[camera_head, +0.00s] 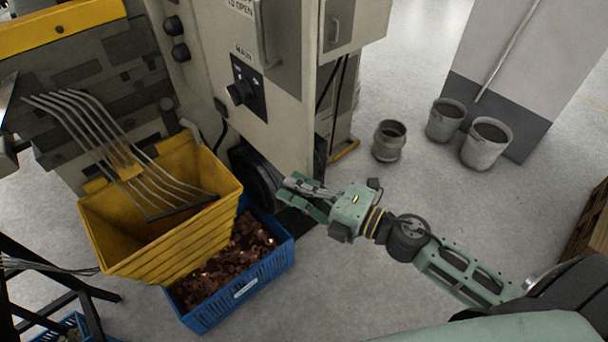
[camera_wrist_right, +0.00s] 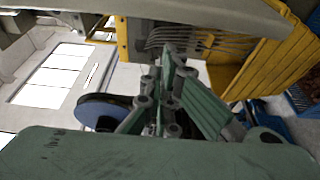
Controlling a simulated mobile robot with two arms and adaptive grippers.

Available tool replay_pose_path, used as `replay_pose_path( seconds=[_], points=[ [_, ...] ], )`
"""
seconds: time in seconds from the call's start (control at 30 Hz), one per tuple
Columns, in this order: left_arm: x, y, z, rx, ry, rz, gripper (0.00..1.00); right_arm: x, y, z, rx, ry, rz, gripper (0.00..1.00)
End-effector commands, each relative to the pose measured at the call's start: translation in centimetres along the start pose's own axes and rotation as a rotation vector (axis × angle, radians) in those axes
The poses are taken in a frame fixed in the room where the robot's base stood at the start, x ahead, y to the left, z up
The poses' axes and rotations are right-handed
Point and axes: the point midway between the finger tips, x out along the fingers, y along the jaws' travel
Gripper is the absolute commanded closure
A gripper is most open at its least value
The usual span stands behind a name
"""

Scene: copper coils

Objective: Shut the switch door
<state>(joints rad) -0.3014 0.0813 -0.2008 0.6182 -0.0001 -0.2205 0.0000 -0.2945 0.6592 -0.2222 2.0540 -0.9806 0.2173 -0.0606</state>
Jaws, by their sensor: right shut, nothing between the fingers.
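A beige machine cabinet stands at the top middle of the head view. Its front carries a grey panel door (camera_head: 278,45) with a long vertical handle, and a black rotary switch (camera_head: 243,90) marked MAIN. I cannot tell which panel is the switch door or whether it is ajar. My right gripper (camera_head: 288,187) is shut and empty, in front of and below the cabinet, apart from the door. It also shows shut in the right wrist view (camera_wrist_right: 166,58). My left gripper is not in view.
A yellow bin (camera_head: 190,245) with metal tines above it stands at left. A blue crate (camera_head: 245,285) of copper pieces is below it. A smaller handled box (camera_head: 345,22) is on the cabinet's right. Several buckets (camera_head: 487,145) stand at back right.

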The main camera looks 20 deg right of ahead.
Motion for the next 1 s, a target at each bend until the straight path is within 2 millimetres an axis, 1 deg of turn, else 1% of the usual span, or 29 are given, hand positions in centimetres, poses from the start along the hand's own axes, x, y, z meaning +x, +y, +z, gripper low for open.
replay_pose_path(
  seconds=[0.1, 0.2, 0.67, 0.77, 0.87, 1.0],
  points=[
    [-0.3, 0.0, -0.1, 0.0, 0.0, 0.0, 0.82, -0.4, 0.0, 1.1, 0.002, 0.0, 0.0, 1.0],
    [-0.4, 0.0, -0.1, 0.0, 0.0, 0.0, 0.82, -0.7, 0.0, 1.7, 0.002, 0.001, 0.001, 1.0],
    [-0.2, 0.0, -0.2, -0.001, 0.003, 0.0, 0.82, -0.8, -0.1, 2.1, 0.001, 0.005, 0.001, 1.0],
    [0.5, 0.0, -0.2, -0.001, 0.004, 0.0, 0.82, -1.1, -0.3, 2.6, -0.002, 0.017, -0.001, 1.0],
    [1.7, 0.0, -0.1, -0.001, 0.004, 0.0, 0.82, -1.5, -0.6, 3.6, -0.005, 0.042, -0.001, 1.0],
    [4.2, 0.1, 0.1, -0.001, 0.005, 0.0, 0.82, -2.4, -1.0, 6.0, -0.008, 0.099, -0.002, 1.0]
  ],
)
